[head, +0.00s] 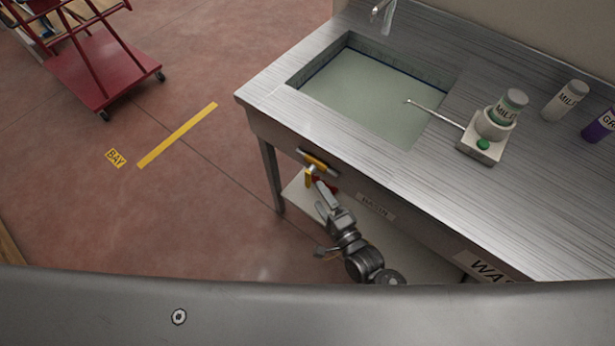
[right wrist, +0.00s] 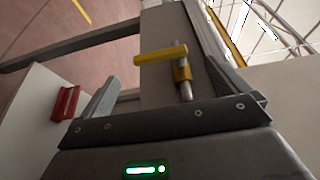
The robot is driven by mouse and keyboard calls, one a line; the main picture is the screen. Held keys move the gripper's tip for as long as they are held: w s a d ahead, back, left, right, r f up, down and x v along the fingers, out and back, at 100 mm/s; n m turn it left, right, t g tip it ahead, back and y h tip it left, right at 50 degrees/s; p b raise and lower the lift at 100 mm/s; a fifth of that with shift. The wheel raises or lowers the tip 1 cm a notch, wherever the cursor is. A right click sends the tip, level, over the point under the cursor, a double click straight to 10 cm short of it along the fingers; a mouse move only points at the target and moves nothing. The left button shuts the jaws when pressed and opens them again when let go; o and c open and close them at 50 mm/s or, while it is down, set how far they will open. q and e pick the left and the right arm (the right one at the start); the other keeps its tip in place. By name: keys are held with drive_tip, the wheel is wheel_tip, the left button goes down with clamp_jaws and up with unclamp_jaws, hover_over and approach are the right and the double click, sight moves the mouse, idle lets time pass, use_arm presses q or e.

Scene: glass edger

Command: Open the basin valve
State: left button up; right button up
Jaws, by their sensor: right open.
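The basin valve shows as a yellow lever (head: 309,177) under the front edge of the wash counter, below the basin. In the right wrist view the yellow lever (right wrist: 160,55) sticks out sideways from a short stem, ahead of and between my fingers. My right gripper (head: 322,198) is open and empty, just below and in front of the lever; it also shows in the right wrist view (right wrist: 165,88). I see no clear contact with the lever. The basin (head: 372,95) holds pale greenish liquid. My left gripper is not in view.
A yellow bar (head: 318,160) sits on the counter front just above the lever. A red part (right wrist: 65,103) lies beside my left-hand finger in the wrist view. A small stand with a bottle (head: 482,145) is on the counter. A red cart (head: 100,65) stands on open floor.

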sight(310, 182)
drive_tip(key=x, duration=0.7)
drive_tip(key=shift+w+a+p, duration=0.2)
drive_tip(key=shift+w+p, duration=0.1)
drive_tip(key=shift+w, duration=0.05)
